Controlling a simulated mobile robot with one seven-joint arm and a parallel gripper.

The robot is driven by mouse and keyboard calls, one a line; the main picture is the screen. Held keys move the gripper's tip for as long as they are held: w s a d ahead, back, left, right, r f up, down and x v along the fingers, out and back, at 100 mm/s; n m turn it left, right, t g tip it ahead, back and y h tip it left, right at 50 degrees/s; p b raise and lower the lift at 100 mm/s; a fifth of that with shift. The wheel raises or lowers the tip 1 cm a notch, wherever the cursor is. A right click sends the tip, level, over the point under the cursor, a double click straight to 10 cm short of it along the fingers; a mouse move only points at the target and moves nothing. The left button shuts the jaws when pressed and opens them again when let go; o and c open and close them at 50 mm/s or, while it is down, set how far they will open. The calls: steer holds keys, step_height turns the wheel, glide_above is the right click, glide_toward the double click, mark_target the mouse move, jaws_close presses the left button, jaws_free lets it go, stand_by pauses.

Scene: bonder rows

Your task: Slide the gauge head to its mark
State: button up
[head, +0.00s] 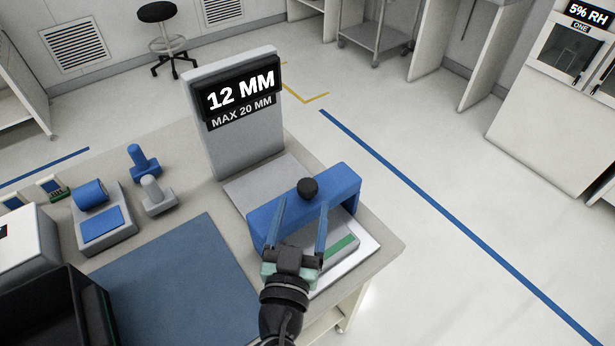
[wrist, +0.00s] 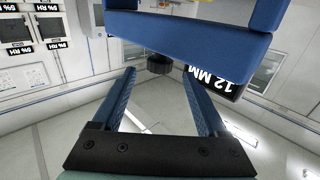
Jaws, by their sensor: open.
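The gauge head looks like a blue bridge-shaped block (head: 340,190) with a round black knob (head: 308,188) on top. It stands on a pale base in front of a grey upright with a display (head: 240,97) reading 12 MM, MAX 20 MM. A green strip (head: 341,247) lies on the base in front of the bridge; I cannot tell whether it is the mark. My gripper (head: 301,205) is open and empty, its fingers pointing towards the knob. In the wrist view the knob (wrist: 160,65) shows between and beyond the fingertips (wrist: 158,75), below the blue bridge (wrist: 190,35).
A blue mat (head: 185,275) lies on the table left of my arm. A dark bin (head: 95,300) stands at the lower left. A blue and a grey stamp-like piece (head: 155,195) and a blue roll holder (head: 100,215) stand behind the mat. Floor is open to the right.

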mark_target(306, 195)
steer(key=w, duration=0.4)
steer(key=w+d+p, duration=0.1)
steer(key=shift+w, duration=0.4)
jaws_close()
stand_by(1.1)
